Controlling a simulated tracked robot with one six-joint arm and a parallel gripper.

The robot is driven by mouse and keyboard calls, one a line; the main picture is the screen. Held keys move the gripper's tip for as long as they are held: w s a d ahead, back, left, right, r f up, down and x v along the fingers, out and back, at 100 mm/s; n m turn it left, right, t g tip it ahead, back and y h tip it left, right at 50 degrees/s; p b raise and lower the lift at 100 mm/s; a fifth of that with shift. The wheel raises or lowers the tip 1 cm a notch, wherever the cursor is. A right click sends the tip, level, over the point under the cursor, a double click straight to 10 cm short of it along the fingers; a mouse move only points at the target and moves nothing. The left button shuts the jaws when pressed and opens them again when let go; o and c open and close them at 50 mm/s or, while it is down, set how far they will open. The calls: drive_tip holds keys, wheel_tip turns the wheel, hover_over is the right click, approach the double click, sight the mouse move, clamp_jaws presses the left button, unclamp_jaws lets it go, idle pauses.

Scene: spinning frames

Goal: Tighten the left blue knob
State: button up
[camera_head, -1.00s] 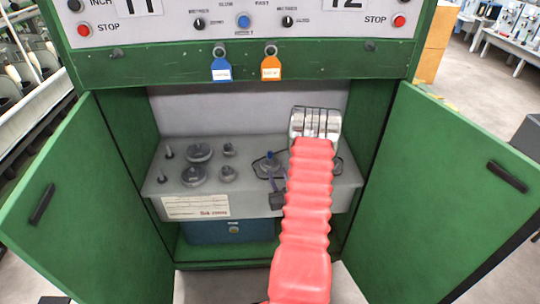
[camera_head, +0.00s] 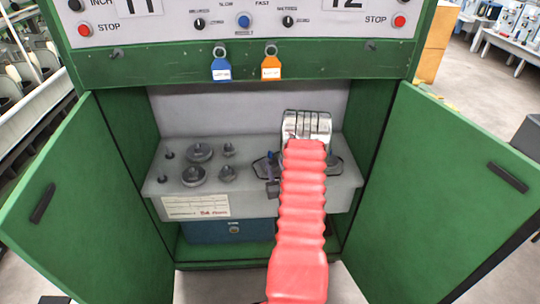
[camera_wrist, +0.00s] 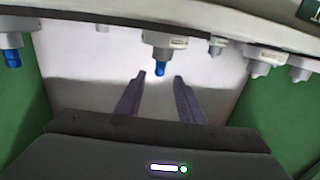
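The left blue knob (camera_head: 270,155) stands on the grey shelf inside the green cabinet, just left of my red-sleeved arm in the head view. In the wrist view, which looks upside down, the left blue knob (camera_wrist: 161,68) shows between the two fingertips, slightly beyond them. My gripper (camera_wrist: 160,77) is open, with a finger to each side of the knob and a visible gap. In the head view the gripper is mostly hidden by the arm. The right blue knob (camera_wrist: 13,58) shows at the wrist view's left edge; my arm hides it in the head view.
Several grey knobs and studs (camera_head: 199,153) stand on the left of the shelf (camera_head: 240,203). Open green doors (camera_head: 75,195) flank the cabinet. The control panel with blue (camera_head: 221,70) and orange (camera_head: 271,68) tags hangs above. A blue box (camera_head: 215,231) sits below the shelf.

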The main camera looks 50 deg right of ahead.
sight(271, 155)
drive_tip(key=x, duration=0.8)
drive_tip(key=shift+c, duration=0.7)
clamp_jaws()
